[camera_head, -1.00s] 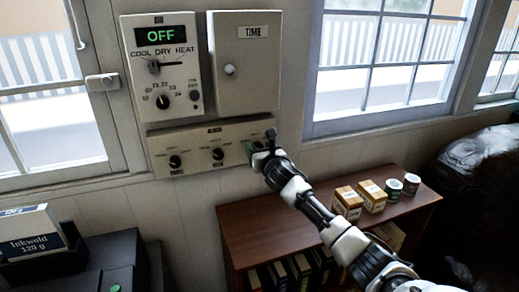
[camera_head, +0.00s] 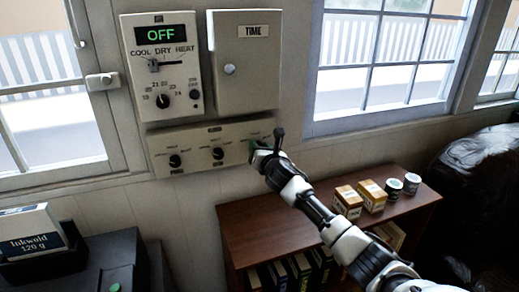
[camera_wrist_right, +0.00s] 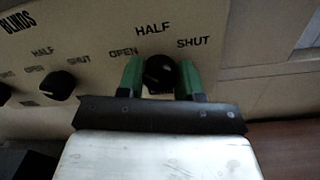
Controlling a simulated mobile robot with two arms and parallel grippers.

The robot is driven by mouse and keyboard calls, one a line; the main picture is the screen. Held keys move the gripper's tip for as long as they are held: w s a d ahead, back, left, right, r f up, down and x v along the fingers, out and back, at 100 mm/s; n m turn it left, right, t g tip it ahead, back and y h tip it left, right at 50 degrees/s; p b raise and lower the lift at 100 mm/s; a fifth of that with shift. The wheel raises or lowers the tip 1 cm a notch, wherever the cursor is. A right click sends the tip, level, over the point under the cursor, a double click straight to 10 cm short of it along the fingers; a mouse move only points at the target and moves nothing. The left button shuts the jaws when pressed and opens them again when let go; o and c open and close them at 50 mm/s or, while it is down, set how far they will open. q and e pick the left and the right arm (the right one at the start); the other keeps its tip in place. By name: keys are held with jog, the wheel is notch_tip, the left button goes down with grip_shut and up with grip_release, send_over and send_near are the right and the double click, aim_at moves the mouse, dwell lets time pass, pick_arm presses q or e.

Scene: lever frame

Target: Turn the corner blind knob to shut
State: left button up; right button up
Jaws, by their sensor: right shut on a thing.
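The cream blinds panel (camera_head: 196,140) is on the wall below the thermostat and carries a row of black knobs. My right gripper (camera_head: 259,148) is at the panel's right end and hides the rightmost knob in the head view. In the right wrist view that black knob (camera_wrist_right: 160,72) sits between the green fingers of my right gripper (camera_wrist_right: 160,80), which is shut on it. OPEN, HALF and SHUT are printed around the knob. I cannot tell clearly which word the knob points to. My left gripper is not in view.
The thermostat (camera_head: 162,68) reads OFF. A TIME box (camera_head: 243,60) hangs beside it. Two other blind knobs show, one in the middle (camera_head: 218,153) and one at the left (camera_head: 175,161). A brown shelf (camera_head: 262,225) with boxes and tins stands below on the right.

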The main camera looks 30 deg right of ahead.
jog(key=shift+f+m+h+b, duration=0.15)
jog(key=shift+m+b, duration=0.25)
jog(key=shift+m, duration=5)
jog(key=shift+m+h+b, duration=0.15)
jog(key=shift+m+b, duration=0.25)
jog(key=shift+m, duration=5)
jog(key=o, duration=0.9)
jog(key=shift+s, duration=0.15)
jog(key=shift+b+v, duration=1.3)
jog(key=shift+v, duration=4)
